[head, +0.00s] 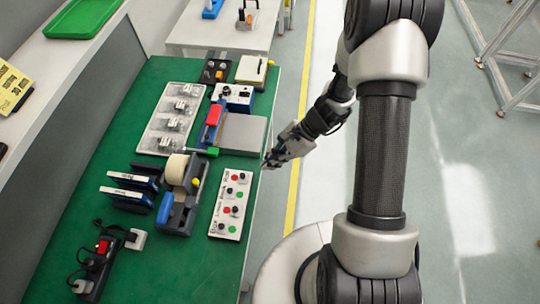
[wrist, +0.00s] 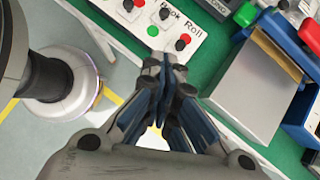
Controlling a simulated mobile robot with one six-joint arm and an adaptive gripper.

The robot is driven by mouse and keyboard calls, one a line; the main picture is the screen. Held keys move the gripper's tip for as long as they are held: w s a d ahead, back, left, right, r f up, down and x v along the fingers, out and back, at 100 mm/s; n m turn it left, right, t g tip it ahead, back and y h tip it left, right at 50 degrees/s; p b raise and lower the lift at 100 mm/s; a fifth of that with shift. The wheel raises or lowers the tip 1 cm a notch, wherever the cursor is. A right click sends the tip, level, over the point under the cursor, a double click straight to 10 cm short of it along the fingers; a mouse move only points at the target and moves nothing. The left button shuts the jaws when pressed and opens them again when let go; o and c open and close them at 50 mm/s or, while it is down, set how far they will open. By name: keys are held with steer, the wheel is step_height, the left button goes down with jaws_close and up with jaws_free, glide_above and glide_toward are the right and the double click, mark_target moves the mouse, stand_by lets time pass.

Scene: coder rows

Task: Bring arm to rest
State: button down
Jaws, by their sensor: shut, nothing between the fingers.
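My arm (head: 384,150) rises over the floor to the right of the green table and bends back toward it. My gripper (head: 268,162) hangs at the table's right edge, apart from the things on it. In the wrist view, my gripper (wrist: 165,68) is shut and empty, its dark fingers together. Behind its tips lies the white button panel (wrist: 185,25) with red, green and black buttons. The panel also shows in the head view (head: 230,204).
The green table (head: 100,235) holds a tape dispenser (head: 180,195), a clear tray of metal parts (head: 172,118), a grey-lidded box (head: 241,134) and a power strip (head: 97,266). A white table (head: 225,35) stands behind.

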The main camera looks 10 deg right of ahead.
steer(key=s+r+n+t+h, duration=0.15)
steer(key=r+n, duration=0.25)
steer(key=r, duration=0.5)
steer(key=s+r+n+g+h, duration=0.15)
steer(key=r+n, duration=0.25)
steer(key=r, duration=0.6)
steer(key=s+d+r+n+t+h, duration=0.2)
steer(key=s+r+n, duration=0.2)
steer(key=s+r, duration=0.2)
steer(key=s+d+r+n+t+h, duration=0.2)
steer(key=s+d+r+n+t, duration=0.1)
steer(key=s+r, duration=0.3)
steer(key=shift+s+d+n+t+h, duration=0.2)
steer(key=shift+s+n+t+h, duration=0.15)
steer(key=shift+n, duration=0.35)
